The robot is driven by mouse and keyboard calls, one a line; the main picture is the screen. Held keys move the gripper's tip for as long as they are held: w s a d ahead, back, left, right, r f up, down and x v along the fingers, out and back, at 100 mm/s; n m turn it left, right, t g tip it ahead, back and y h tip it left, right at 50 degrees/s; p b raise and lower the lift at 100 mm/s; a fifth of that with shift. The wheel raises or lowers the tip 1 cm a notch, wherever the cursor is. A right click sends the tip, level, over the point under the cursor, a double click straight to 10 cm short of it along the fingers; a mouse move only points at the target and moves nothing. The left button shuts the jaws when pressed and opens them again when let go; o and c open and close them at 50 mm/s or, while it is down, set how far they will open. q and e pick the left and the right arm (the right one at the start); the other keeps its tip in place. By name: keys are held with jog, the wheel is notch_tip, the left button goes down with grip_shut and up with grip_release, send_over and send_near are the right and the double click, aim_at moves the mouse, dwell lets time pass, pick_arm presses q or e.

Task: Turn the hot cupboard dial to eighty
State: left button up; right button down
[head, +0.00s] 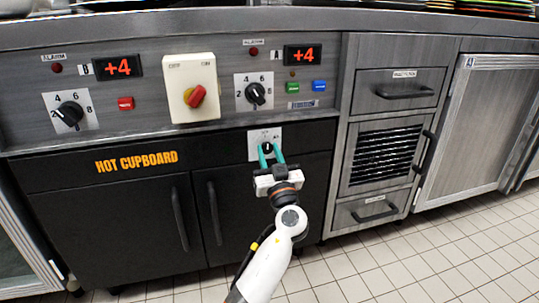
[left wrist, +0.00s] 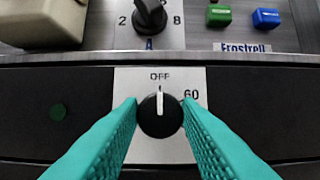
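The hot cupboard dial (head: 268,147) is a round black knob on a pale plate (head: 255,153), set in the black front above the cupboard doors. In the left wrist view the dial (left wrist: 160,115) shows its white pointer straight up at OFF, with 60 printed to its right. My left gripper (head: 271,152) has teal fingers and reaches the dial from the front. Its fingertips (left wrist: 160,105) stand apart, one on each side of the knob, very close to its edges; I cannot tell whether they touch it. The lower plate markings are hidden or unreadable. My right gripper is not in view.
Above are two black numbered dials (head: 255,94) (head: 69,113), a cream switch box with a red knob (head: 195,96), and green (head: 292,88) and blue (head: 319,86) buttons. Cupboard door handles (head: 215,213) stick out below. Drawers (head: 399,90) stand to the right. Tiled floor is clear.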

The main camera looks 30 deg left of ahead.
pick_arm(q)
jog(key=shift+c, duration=1.1)
